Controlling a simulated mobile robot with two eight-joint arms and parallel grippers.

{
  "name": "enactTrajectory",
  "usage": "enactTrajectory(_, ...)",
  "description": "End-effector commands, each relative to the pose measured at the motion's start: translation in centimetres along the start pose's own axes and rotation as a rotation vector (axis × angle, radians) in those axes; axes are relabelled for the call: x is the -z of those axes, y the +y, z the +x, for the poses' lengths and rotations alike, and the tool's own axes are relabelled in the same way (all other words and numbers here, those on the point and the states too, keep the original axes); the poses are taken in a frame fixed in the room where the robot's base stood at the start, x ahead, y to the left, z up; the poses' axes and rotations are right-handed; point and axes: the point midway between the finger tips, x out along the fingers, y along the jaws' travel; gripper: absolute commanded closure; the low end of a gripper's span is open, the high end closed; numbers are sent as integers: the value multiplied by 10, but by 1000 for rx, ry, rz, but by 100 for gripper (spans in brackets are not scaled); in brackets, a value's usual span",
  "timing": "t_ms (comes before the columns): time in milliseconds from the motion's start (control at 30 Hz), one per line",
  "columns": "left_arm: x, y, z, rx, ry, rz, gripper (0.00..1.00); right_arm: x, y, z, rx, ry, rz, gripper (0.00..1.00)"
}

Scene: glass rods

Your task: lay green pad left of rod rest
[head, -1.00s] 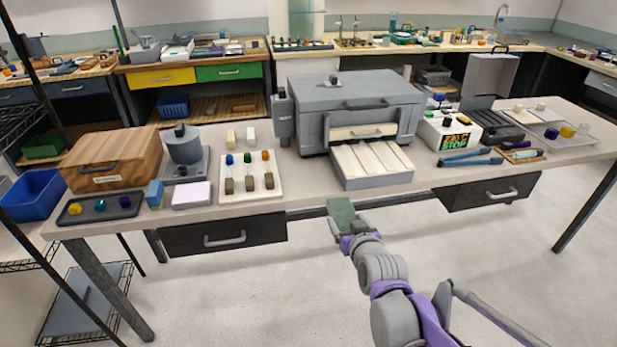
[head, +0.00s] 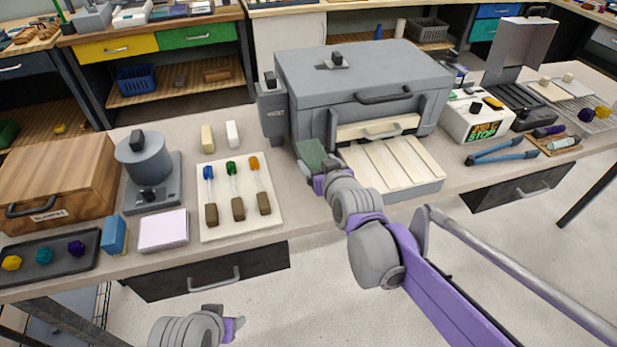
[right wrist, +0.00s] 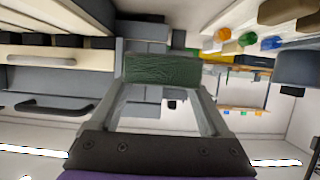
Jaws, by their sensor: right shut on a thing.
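My right gripper (head: 321,178) is shut on the green pad (head: 311,153), a dark green flat piece. It holds the pad in front of the grey oven-like box, near the left end of its slatted front shelf. In the right wrist view the pad (right wrist: 162,69) spans between the fingertips. A white board (head: 260,214), which looks like the rod rest, lies left of the gripper. It bears three rods with blue, green and orange ends and brown blocks. My left gripper (head: 232,325) shows at the bottom edge, low before the bench; its jaws are unclear.
Left of the board lie a pale pink pad (head: 163,231) and a blue block (head: 115,235). Two small blocks (head: 207,138) stand behind the board. The grey box (head: 355,85) stands right of the board. A narrow bare strip separates board and pink pad.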

Motion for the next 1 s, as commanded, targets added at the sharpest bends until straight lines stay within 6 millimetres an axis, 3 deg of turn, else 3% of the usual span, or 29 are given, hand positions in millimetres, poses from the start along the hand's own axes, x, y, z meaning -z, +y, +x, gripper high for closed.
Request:
enactTrajectory(300, -6, 0, 11, 0, -4, 0, 43, -48, 0, 20, 0, 0, 0, 74)
enactTrajectory(533, -8, 0, 14, 0, -5, 0, 43, -65, 0, 27, 0, 0, 1, 74)
enactTrajectory(700, -10, 0, 20, 0, -7, 0, 43, -88, 0, 37, 0, 0, 0, 74)
enactTrajectory(1000, -11, 0, 20, 0, -7, 0, 43, -92, 0, 38, 0, 0, 0, 74)
